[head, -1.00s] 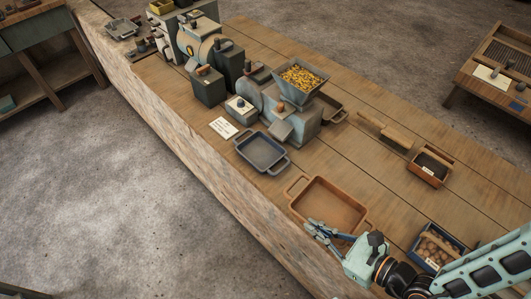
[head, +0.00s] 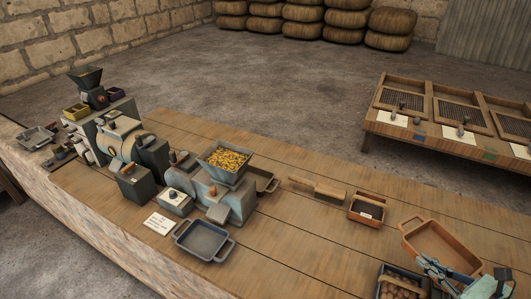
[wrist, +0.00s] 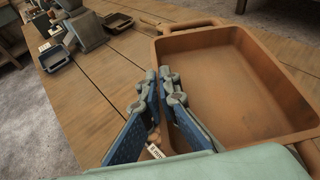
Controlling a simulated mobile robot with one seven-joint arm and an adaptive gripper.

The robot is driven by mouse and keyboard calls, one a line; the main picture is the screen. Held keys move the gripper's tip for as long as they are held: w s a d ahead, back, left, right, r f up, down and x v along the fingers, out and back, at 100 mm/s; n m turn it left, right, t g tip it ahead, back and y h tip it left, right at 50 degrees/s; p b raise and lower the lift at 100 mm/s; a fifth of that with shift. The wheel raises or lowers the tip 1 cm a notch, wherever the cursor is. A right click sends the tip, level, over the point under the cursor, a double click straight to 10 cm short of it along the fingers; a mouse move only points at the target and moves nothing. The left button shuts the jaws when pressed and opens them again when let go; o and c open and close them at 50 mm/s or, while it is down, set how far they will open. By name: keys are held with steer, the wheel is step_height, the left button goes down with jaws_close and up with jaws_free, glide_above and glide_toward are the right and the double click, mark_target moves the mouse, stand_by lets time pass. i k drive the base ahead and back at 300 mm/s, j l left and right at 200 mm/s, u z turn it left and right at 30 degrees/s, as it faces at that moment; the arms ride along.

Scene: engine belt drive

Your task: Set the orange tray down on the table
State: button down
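The orange tray (head: 446,246) is a shallow rectangle with end handles, at the right of the head view. It looks empty and fills much of the wrist view (wrist: 230,85). My gripper (head: 428,266) is at its near left side. In the wrist view my gripper's blue fingers (wrist: 165,78) are close together, pinching the tray's left wall with one finger on each side. The tray appears to be held above the wooden table (head: 300,235), roughly level; the gap beneath it is hard to judge.
A dark box of brown round items (head: 400,284) stands left of the gripper, close below it. A small orange-brown box (head: 367,209), a wooden scoop-like tool (head: 318,188) and a grey tray (head: 203,240) stand farther left. The table between the grey tray and dark box is clear.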

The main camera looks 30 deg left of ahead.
mark_target(101, 188)
steer(key=k+j, duration=0.2)
steer(key=k, duration=0.15)
steer(key=k+j+u, duration=0.1)
steer(key=j, duration=0.2)
steer(key=k+j+u, duration=0.15)
steer(key=j+u, duration=0.25)
steer(key=j, duration=1.25)
steer(key=i+j+u, duration=0.1)
steer(key=j, duration=0.3)
steer(key=i+j, duration=0.15)
steer(key=j, duration=0.25)
steer(key=i+j+u, duration=0.15)
steer(key=j, duration=0.25)
steer(key=i, duration=0.5)
